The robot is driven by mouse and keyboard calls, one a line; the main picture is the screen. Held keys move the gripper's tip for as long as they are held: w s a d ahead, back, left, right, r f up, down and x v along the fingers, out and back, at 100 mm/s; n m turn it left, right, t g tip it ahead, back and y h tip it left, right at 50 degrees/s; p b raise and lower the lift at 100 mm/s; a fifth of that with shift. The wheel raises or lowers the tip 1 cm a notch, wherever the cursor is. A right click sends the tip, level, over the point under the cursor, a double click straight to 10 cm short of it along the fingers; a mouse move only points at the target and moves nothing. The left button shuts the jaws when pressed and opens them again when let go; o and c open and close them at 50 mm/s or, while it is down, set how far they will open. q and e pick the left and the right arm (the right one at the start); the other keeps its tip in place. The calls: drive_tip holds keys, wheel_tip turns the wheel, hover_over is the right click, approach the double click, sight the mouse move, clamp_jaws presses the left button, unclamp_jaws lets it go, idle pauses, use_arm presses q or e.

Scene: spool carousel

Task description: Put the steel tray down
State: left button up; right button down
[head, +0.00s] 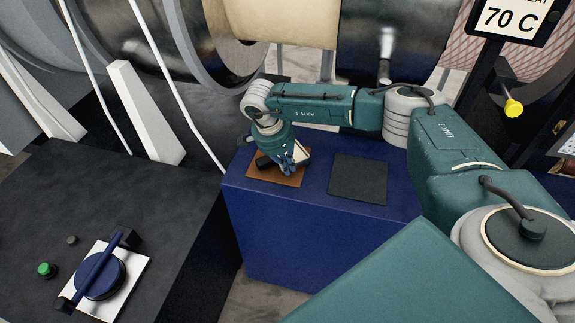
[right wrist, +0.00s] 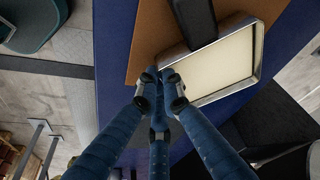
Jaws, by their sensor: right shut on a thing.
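The steel tray (right wrist: 228,65) has a silver rim and a pale, empty inside. It is over the brown mat (head: 287,180) on the blue cabinet (head: 300,230). The mat also shows in the right wrist view (right wrist: 150,32). My right gripper (right wrist: 160,85) is shut on the tray's rim near one corner. In the head view the right gripper (head: 290,163) is over the mat and hides most of the tray. I cannot tell whether the tray touches the mat. My left gripper is not in view.
A dark grey mat (head: 358,179) lies bare on the cabinet, right of the brown one. A black part (right wrist: 194,20) crosses the tray's far side in the wrist view. A panel with a blue rotary switch (head: 100,276) and green button (head: 46,270) is at the left.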

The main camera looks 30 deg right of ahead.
drive_tip(key=c, duration=1.9)
unclamp_jaws()
drive_tip(key=shift+f, duration=0.1)
drive_tip(key=shift+r+p, duration=0.35)
drive_tip(key=b+v, duration=0.4)
drive_tip(key=v, duration=0.7)
drive_tip(key=shift+a+r, duration=0.2)
drive_tip(key=shift+r, duration=0.15)
